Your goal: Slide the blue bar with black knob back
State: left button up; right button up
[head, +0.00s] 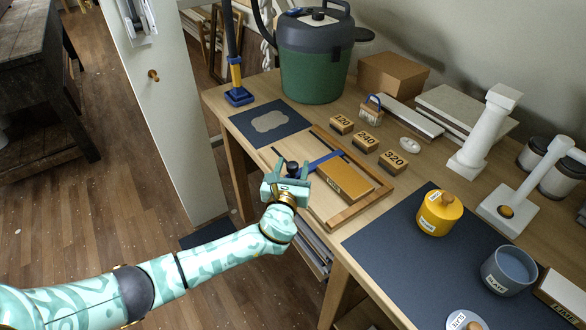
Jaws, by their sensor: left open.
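The blue bar (326,159) lies at the left part of a shallow wooden tray (374,207), beside an ochre block (343,180). Its black knob (292,167) shows at the bar's near-left end, close to the table's front edge. My left gripper (290,174) is open at the knob, with the fingers appearing to stand on either side of it. Whether the fingers touch the knob cannot be told. The gripper hides the lower part of the knob and the bar's near end. My right gripper is not in view.
A dark mat (269,124) lies left of the tray. Behind the tray are small blocks marked 120 (341,124), 240 (365,142) and 320 (393,161). A yellow pot (437,219) stands on a dark mat at right. A green canister (315,73) stands behind.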

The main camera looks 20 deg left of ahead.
pick_arm(q)
jog(key=shift+w, duration=0.25)
grip_shut()
jog(key=w+a+b, duration=0.1)
jog(key=w+a, duration=0.1)
jog(key=a, duration=0.1)
jog(key=w+a+b, duration=0.1)
jog(key=w+a, duration=0.2)
jog(key=w+a+b, duration=0.1)
jog(key=w+a, duration=0.1)
jog(key=a, duration=0.2)
jog(key=shift+w+b, duration=0.35)
jog(key=shift+a+r, duration=0.15)
jog(key=shift+r, duration=0.05)
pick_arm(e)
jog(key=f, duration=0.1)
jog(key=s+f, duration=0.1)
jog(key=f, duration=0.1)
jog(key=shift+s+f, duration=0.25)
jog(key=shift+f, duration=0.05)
pick_arm(q)
jog(key=shift+c, duration=0.2)
grip_release()
jog(key=shift+o, duration=0.2)
jog(key=shift+w+f, duration=0.15)
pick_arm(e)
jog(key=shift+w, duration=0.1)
